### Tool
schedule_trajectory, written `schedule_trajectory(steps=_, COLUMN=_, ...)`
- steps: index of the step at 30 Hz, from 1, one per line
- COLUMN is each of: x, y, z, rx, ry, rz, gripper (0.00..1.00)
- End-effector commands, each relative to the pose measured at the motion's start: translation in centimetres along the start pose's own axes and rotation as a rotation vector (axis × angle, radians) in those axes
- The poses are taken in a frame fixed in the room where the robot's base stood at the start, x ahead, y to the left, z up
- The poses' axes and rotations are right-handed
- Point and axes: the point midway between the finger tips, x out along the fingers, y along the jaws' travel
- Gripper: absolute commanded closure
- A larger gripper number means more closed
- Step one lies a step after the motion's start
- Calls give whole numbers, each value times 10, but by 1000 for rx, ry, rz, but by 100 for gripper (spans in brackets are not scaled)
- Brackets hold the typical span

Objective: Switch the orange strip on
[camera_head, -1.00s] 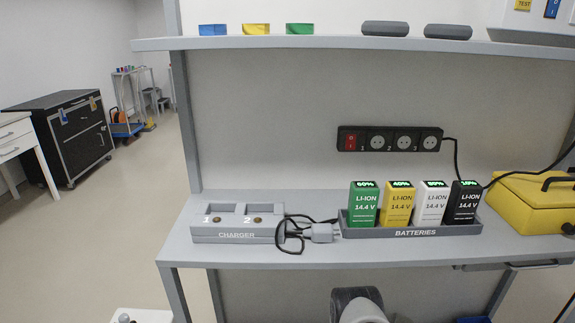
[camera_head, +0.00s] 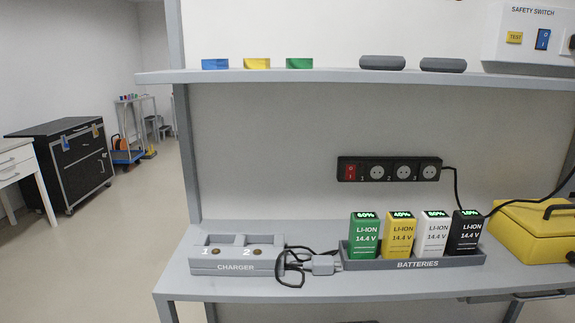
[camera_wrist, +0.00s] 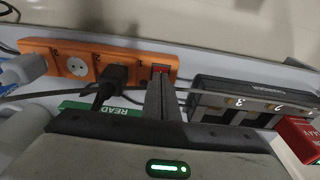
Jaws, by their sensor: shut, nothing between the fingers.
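The orange strip (camera_wrist: 122,59) lies across the upper left of the wrist view, with sockets along it and a black plug (camera_wrist: 113,78) in one of them. Its red switch (camera_wrist: 161,69) is at the right end. My gripper (camera_wrist: 158,82) is shut and empty, its fingertips just in front of the red switch and partly covering it. I cannot tell whether they touch it or which way it is set. The orange strip and my gripper do not show in the head view.
The wrist view shows a dark charger (camera_wrist: 240,98) right of the fingers, a red battery (camera_wrist: 301,135), a pale plug (camera_wrist: 22,70) and cables. The head view shows another bench with a black strip (camera_head: 390,169), a grey charger (camera_head: 236,267), a batteries tray (camera_head: 417,264) and a yellow case (camera_head: 532,232).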

Motion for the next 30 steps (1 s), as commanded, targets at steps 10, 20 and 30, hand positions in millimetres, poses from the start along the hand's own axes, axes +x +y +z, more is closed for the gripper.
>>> schedule_trajectory(steps=10, x=0, y=0, z=0, rx=0, ry=0, rz=0, gripper=100)
schedule_trajectory(steps=20, x=1, y=0, z=0, rx=0, ry=0, rz=0, gripper=100)
schedule_trajectory(steps=30, x=7, y=0, z=1, rx=1, ry=0, rz=-1, gripper=100)
